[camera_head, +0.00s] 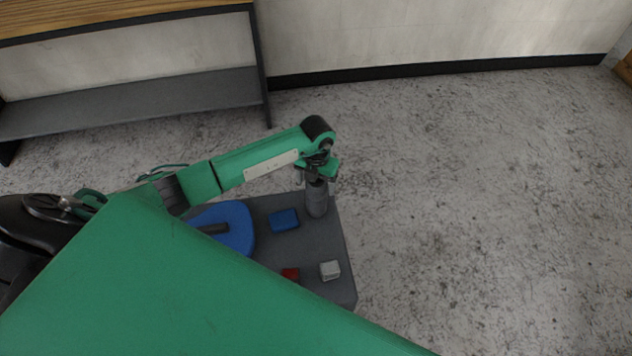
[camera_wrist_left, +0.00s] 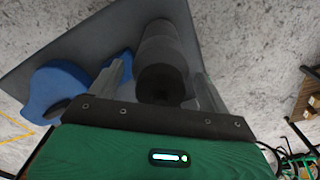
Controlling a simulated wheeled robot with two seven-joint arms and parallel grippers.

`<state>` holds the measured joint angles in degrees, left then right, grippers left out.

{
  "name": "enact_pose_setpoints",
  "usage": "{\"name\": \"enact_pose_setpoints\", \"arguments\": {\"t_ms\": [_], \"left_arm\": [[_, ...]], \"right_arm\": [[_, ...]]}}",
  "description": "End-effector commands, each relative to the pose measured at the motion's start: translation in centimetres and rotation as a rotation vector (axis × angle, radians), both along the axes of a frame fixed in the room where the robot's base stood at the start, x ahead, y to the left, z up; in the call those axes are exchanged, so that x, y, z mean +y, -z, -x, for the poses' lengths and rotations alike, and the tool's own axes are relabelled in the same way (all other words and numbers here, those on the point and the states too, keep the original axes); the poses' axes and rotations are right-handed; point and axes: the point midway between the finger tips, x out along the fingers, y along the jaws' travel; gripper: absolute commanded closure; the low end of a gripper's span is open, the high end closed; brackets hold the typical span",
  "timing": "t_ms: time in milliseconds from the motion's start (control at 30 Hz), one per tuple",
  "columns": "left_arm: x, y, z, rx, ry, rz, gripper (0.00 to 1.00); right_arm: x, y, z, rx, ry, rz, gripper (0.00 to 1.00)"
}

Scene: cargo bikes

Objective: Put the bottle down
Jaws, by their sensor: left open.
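A dark grey bottle (camera_head: 317,200) stands upright near the far right corner of the grey platform (camera_head: 318,240). My left gripper (camera_head: 318,178) is above it, with its fingers at the bottle's upper part. In the left wrist view the bottle (camera_wrist_left: 160,62) sits between the two open fingers of my left gripper (camera_wrist_left: 162,85), with gaps beside it. My right gripper does not show in either view.
On the platform are a blue seat-like piece (camera_head: 232,222), a blue block (camera_head: 284,219), a red block (camera_head: 291,273) and a white block (camera_head: 330,270). A wood-topped bench (camera_head: 130,102) stands at the back left. The floor to the right is clear.

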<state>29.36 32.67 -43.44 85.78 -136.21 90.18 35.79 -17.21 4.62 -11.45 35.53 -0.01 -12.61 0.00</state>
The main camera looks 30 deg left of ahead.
Motion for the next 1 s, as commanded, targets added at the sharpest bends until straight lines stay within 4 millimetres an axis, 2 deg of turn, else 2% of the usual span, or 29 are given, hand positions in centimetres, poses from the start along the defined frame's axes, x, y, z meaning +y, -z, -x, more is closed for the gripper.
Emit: {"name": "enact_pose_setpoints", "arguments": {"t_ms": [300, 500, 700, 1000], "left_arm": [[0.1, -6.5, -0.4, -0.007, 0.002, 0.000, 0.20], [0.0, -10.0, -0.4, -0.004, 0.001, 0.000, 0.20], [0.1, -11.5, -0.4, -0.001, 0.000, -0.001, 0.20], [0.1, -11.7, -0.4, -0.001, 0.000, 0.000, 0.20]], "right_arm": [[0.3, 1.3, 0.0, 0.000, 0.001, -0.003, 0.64], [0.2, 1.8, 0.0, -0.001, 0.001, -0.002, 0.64], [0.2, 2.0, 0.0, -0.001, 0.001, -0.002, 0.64], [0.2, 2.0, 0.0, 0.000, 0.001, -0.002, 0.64]]}}
